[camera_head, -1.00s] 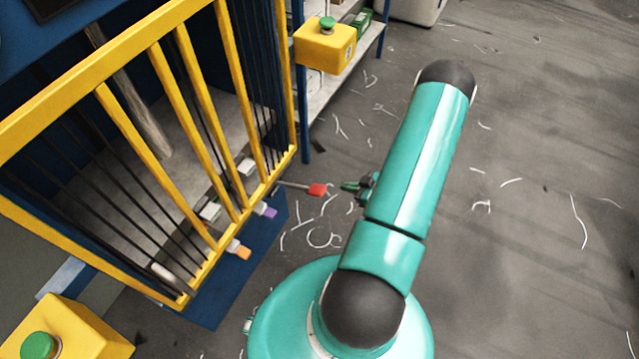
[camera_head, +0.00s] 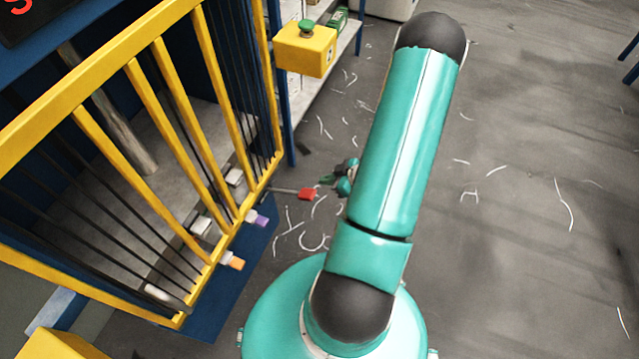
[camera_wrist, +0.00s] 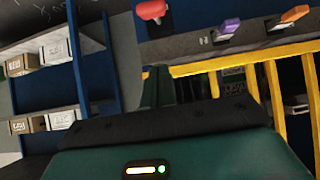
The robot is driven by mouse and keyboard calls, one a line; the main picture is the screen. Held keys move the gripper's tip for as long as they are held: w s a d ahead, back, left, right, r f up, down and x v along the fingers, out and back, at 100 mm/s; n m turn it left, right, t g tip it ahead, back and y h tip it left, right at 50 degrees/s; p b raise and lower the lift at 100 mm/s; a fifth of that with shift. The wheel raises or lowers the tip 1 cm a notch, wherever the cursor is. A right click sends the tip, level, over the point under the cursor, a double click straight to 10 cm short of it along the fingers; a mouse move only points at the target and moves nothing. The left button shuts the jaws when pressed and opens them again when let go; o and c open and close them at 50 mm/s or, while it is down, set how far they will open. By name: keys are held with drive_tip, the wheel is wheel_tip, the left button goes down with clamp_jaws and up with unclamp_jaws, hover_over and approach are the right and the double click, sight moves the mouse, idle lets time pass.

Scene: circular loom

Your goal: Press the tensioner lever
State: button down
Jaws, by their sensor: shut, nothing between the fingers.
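A thin lever with a red end (camera_head: 308,194) sticks out from the low right side of the yellow-barred loom frame (camera_head: 190,270). Its red end also shows at the top of the wrist view (camera_wrist: 152,10). A purple-tipped piece (camera_head: 258,219) and an orange-tipped piece (camera_head: 234,263) stick out nearby. No label shows which is the tensioner lever. My gripper (camera_head: 346,178) is just right of the red end, with a small gap between them in the picture. My arm hides part of it. In the wrist view, the fingers (camera_wrist: 158,88) look shut and empty, below the red end.
A yellow box with a green button (camera_head: 305,48) stands beyond the loom. Blue-posted shelves with cartons (camera_wrist: 58,55) are near it. The floor (camera_head: 540,180) to the right is open, with scattered white thread pieces.

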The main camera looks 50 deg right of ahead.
hover_over(311, 194)
drive_tip(key=f, duration=0.3)
drive_tip(key=w+f, duration=0.1)
drive_tip(key=f, duration=0.1)
drive_tip(key=shift+a, duration=0.1)
drive_tip(key=f, duration=0.3)
drive_tip(key=shift+s+f, duration=0.15)
drive_tip(key=shift+s, duration=0.15)
drive_tip(key=shift+s+d+f, duration=0.15)
drive_tip(key=shift+d+f, duration=0.05)
drive_tip(key=shift+f, duration=0.25)
drive_tip(key=shift+f, duration=0.1)
